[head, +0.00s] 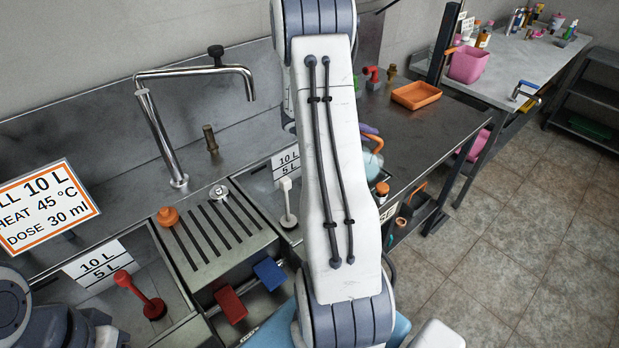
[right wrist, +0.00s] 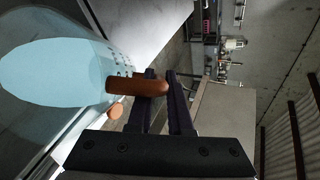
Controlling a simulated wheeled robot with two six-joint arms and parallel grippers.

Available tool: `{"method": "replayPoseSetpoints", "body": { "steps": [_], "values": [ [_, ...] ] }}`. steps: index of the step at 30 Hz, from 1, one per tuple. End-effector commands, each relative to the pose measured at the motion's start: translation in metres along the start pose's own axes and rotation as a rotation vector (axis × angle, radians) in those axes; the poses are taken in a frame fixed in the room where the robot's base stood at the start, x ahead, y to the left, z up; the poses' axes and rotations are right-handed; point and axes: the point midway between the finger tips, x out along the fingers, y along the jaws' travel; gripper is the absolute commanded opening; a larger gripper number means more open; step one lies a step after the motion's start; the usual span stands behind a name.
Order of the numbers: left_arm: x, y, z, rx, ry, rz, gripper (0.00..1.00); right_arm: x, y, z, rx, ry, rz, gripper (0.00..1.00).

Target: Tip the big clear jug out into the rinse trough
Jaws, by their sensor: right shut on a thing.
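The big clear jug (right wrist: 85,35), with light blue liquid in it, fills the left of the right wrist view. Its orange-brown handle (right wrist: 125,86) lies between the dark fingers of my right gripper (right wrist: 163,92), which is shut on it. Two sunken basins show, the left with a red plug (head: 143,296), the right with a white one (head: 287,203); I cannot tell which is the rinse trough. My left gripper is out of view.
A slotted drainer (head: 215,233) lies between the basins, with a tall faucet (head: 160,135) behind. An orange tray (head: 416,95) sits on the steel counter at the right. A pink bucket (head: 468,65) stands farther back. The tiled floor (head: 540,220) at right is clear.

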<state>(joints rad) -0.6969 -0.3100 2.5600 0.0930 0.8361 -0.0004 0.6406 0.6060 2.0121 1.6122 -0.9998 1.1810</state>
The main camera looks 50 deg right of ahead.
Motion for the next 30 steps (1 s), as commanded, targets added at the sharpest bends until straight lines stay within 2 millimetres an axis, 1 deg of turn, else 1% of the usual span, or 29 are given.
{"method": "replayPoseSetpoints", "body": {
  "steps": [30],
  "values": [
    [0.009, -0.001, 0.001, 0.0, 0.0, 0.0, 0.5, -0.014, 0.007, 0.007, -0.059, 0.002, -0.142, 0.0]
  ]
}}
